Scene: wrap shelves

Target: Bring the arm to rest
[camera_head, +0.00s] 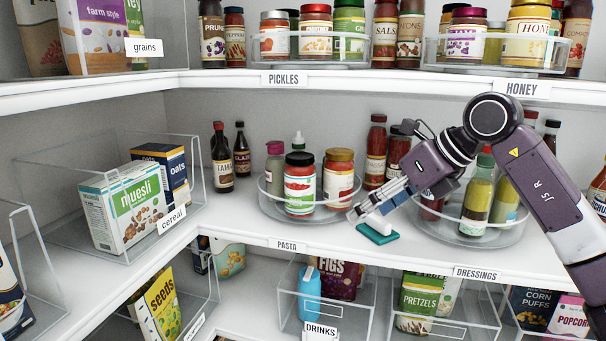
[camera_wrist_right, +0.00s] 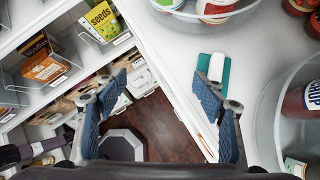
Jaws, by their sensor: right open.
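My right gripper (camera_head: 384,200) reaches in from the right side of the head view, over the middle shelf between the two clear turntables. It is open, and nothing shows between its blue-padded fingers in the right wrist view (camera_wrist_right: 160,92). A flat teal piece (camera_head: 380,236) with a white rounded part on it lies on the shelf near the front edge. It sits just below the fingertips in the head view. In the right wrist view the teal piece (camera_wrist_right: 224,73) lies beside the right finger, outside the jaws. My left gripper is not in view.
A clear turntable (camera_head: 273,208) with jars stands left of the gripper. Another turntable (camera_head: 440,231) with bottles stands close, partly behind my arm. Bins with boxes and bags fill the left and lower shelves. Wooden floor shows below.

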